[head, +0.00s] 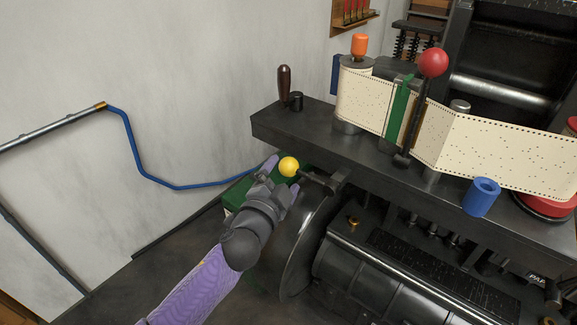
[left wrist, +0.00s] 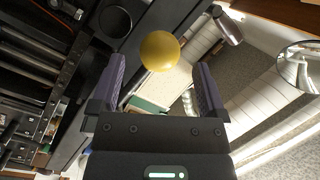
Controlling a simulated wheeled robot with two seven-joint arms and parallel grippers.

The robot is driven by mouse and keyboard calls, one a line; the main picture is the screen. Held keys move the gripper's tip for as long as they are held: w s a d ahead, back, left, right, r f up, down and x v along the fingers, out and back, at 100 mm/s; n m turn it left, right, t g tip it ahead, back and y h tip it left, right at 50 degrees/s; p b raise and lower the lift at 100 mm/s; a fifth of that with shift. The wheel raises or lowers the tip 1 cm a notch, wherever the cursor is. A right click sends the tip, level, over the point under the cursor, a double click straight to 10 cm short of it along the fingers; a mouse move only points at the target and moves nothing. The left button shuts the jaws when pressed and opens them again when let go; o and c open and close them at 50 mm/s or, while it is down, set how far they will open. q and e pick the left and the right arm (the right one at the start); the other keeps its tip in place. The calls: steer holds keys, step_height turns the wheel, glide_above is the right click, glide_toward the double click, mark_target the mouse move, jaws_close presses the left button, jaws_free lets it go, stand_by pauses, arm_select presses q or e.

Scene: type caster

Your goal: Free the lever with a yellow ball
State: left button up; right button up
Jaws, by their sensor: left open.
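The yellow ball (head: 288,166) is the knob of a short dark lever (head: 316,181) below the left end of the machine's dark shelf. In the left wrist view the yellow ball (left wrist: 160,51) sits between the finger tips, with a visible gap to each. My left gripper (head: 282,176) is open around the ball, one finger on each side. It also shows in the left wrist view (left wrist: 157,78). The lever's base is partly hidden in the head view. My right gripper is not in view.
Above stands the dark shelf (head: 320,131) with a brown-handled crank (head: 284,84), a red-ball lever (head: 433,62), punched paper tape (head: 490,150) and a blue cylinder (head: 481,197). A large dark disc (head: 296,245) lies just below the gripper. A blue pipe (head: 135,150) runs along the left wall.

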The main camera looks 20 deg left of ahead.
arm_select(q)
steer(key=shift+w+b, duration=0.3)
steer(key=shift+w, duration=1.6)
jaws_close()
